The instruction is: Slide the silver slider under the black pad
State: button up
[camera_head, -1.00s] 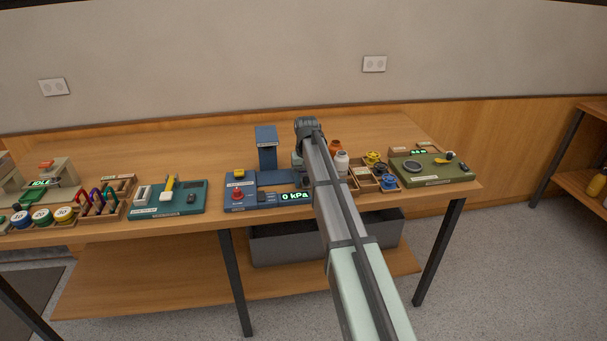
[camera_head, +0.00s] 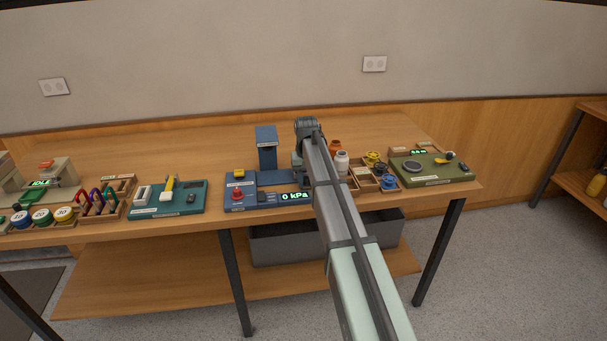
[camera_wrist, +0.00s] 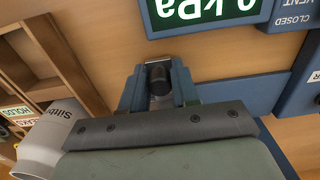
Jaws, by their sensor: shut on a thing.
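In the wrist view, my gripper (camera_wrist: 157,86) is closed around a small silver-grey piece with a dark rounded end, which looks like the silver slider (camera_wrist: 160,101). It is at the blue pressure station (camera_head: 238,203), whose display (camera_head: 294,196) reads 0 kPa. In the head view, my gripper (camera_head: 299,172) is at the right end of the station, partly hidden by my arm. The station's tall blue post (camera_head: 267,152) stands at the back. I cannot make out the black pad in either view.
A white bottle (camera_head: 341,162), which also shows in the wrist view (camera_wrist: 42,142), stands right of my gripper. A wooden compartment tray (camera_head: 373,185) and an olive board (camera_head: 430,172) lie further right. A teal board (camera_head: 166,205) lies left of the station. The table behind is clear.

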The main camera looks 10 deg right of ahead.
jog(key=shift+a, duration=5.95)
jog(key=o, duration=0.8)
jog(key=shift+r, duration=0.15)
jog(key=shift+r, duration=3.35)
